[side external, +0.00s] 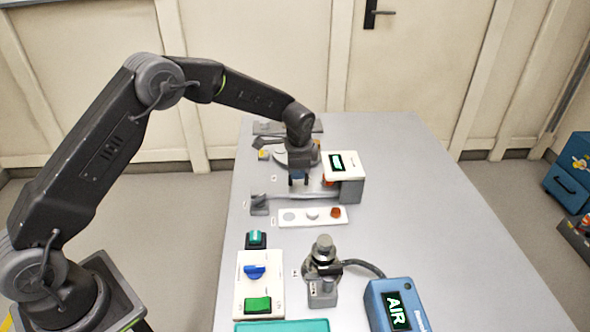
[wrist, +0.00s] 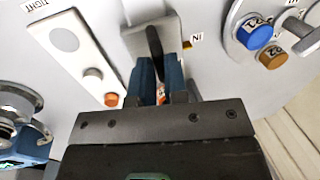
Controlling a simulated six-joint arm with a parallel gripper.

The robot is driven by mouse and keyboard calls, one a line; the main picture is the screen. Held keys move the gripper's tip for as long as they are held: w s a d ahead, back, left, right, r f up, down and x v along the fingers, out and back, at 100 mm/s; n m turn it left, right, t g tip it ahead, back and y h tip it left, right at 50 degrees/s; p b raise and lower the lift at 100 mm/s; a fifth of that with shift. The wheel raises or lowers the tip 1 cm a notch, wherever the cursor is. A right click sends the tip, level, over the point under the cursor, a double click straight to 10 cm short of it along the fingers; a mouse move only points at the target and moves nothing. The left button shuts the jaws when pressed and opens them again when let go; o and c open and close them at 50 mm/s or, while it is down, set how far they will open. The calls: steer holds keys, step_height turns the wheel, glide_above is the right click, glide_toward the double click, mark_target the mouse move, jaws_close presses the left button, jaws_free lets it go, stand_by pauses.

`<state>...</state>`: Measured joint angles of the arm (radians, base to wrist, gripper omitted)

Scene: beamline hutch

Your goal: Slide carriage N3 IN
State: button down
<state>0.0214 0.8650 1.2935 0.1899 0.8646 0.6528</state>
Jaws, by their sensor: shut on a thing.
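In the wrist view my gripper (wrist: 160,66) has its two blue fingers shut on a dark upright handle (wrist: 154,42). The handle stands on a grey block (wrist: 134,40), which I take to be carriage N3. An IN label (wrist: 197,38) lies on the bench just right of the block. In the side view my gripper (side external: 298,181) points down over the bench beside a thin rail (side external: 290,197). The held handle is hidden there, and I cannot tell where along its travel the carriage stands.
A white panel (side external: 300,217) with round buttons lies in front of the rail. A white-topped box (side external: 345,164) with a display stands right of my gripper. A round device with blue (wrist: 261,36) and orange (wrist: 273,56) knobs is close by. The bench's right side is clear.

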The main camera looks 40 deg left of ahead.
steer(key=c, duration=1.2)
jaws_free()
steer(key=shift+w+d, duration=0.1)
steer(key=shift+w, duration=0.05)
steer(key=shift+o, duration=0.2)
step_height(320, 180, up, 14)
steer(key=s+d, duration=0.2)
steer(key=shift+f, duration=0.2)
